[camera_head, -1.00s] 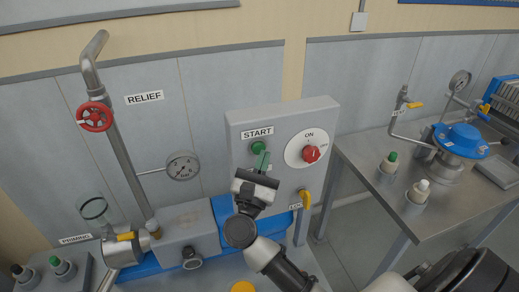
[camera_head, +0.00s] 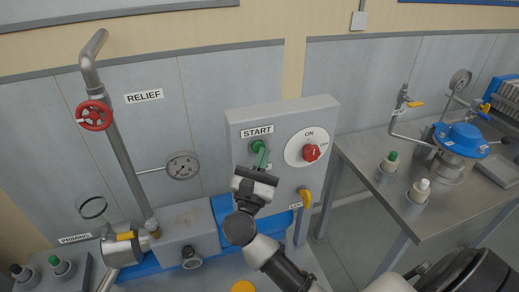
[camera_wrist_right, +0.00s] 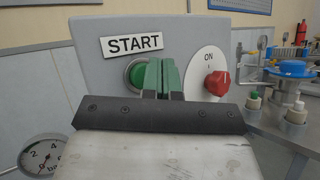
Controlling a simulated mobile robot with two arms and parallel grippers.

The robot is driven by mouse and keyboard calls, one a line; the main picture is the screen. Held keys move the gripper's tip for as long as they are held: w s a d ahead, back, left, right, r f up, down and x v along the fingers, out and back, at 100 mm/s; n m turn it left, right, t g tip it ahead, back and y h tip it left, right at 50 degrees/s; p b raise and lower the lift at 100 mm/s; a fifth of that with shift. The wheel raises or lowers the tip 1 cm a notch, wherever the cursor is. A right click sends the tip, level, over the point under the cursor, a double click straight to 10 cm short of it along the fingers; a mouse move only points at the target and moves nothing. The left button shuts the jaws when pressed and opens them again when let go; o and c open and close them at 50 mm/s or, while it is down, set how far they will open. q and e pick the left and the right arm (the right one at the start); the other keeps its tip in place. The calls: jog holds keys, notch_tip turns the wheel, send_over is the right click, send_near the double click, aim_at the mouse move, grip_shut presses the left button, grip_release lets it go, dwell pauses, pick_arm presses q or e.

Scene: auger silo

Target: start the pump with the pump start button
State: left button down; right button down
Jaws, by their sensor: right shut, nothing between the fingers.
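The green start button (camera_head: 257,146) sits under the START label (camera_head: 257,131) on the grey control box (camera_head: 240,116). My right gripper (camera_head: 262,157) is shut and empty, its green fingertips right at the lower right of the button in the head view. In the right wrist view the fingers (camera_wrist_right: 160,76) cover the right edge of the green button (camera_wrist_right: 122,73). I cannot tell whether the fingertips touch it. My left gripper is not in view.
A red valve wheel (camera_head: 94,116) and a pressure gauge (camera_head: 183,165) stand left. A steel table (camera_head: 440,210) is at right.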

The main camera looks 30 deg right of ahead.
jog(key=shift+w, duration=0.25)
jog(key=shift+w+d+b, duration=0.15)
jog(key=shift+w+b, duration=0.3)
dwell(0.6)
jog(key=shift+s, duration=0.1)
dwell(0.5)
jog(key=shift+s+a, duration=0.2)
jog(key=shift+s, duration=0.6)
jog(key=s, duration=0.2)
jog(key=s+a+b, duration=0.1)
jog(key=s, duration=0.2)
jog(key=shift+a, duration=0.1)
jog(key=shift+w, duration=0.1)
dwell(0.3)
